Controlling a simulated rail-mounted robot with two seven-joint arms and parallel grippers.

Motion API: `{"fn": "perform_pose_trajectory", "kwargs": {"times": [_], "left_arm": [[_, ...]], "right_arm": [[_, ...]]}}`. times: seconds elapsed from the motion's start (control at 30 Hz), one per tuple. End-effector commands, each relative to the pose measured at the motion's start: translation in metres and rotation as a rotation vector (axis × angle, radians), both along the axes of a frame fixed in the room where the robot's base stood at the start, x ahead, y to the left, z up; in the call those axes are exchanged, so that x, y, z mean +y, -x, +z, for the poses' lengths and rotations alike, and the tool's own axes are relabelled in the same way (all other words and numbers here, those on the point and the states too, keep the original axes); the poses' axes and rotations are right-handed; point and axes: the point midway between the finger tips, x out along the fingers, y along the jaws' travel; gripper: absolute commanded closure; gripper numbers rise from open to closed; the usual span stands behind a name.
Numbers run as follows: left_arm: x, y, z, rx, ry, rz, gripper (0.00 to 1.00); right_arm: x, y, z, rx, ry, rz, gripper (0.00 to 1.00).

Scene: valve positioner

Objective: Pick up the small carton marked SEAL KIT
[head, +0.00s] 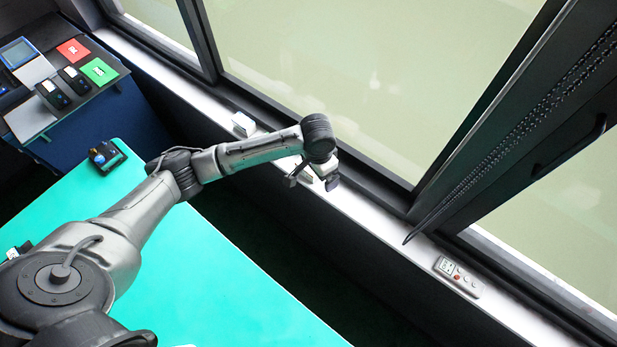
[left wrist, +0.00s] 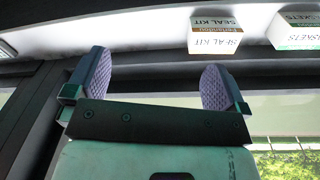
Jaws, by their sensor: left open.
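The small carton marked SEAL KIT (left wrist: 214,36) is white with an orange-brown band. In the left wrist view it stands on the pale sill, ahead of and to the right of my left gripper (left wrist: 155,85). The gripper's two pads are apart with nothing between them. My right gripper is not in view.
A white carton marked GASKETS (left wrist: 297,30) stands right of SEAL KIT, with a narrow gap. Another pale box (head: 243,123) is on the sill (head: 385,225). A remote control (head: 458,277) lies further right. Dark window frames border the sill. A teal table (head: 215,275) is in front.

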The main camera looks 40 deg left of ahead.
Motion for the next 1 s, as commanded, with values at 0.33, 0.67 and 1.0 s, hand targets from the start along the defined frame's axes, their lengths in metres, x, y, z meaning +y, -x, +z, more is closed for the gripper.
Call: {"fn": "perform_pose_trajectory", "kwargs": {"times": [0.33, 0.67, 1.0], "left_arm": [[0.078, -0.049, 0.013, 0.042, -0.044, 0.209, 0.0], [0.089, -0.053, -0.02, 0.05, -0.045, 0.245, 0.0], [0.088, -0.054, -0.062, 0.048, -0.044, 0.241, 0.0]], "right_arm": [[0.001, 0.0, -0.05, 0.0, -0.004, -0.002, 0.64], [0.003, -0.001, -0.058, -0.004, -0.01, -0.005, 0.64], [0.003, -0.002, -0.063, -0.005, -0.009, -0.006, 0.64]]}}
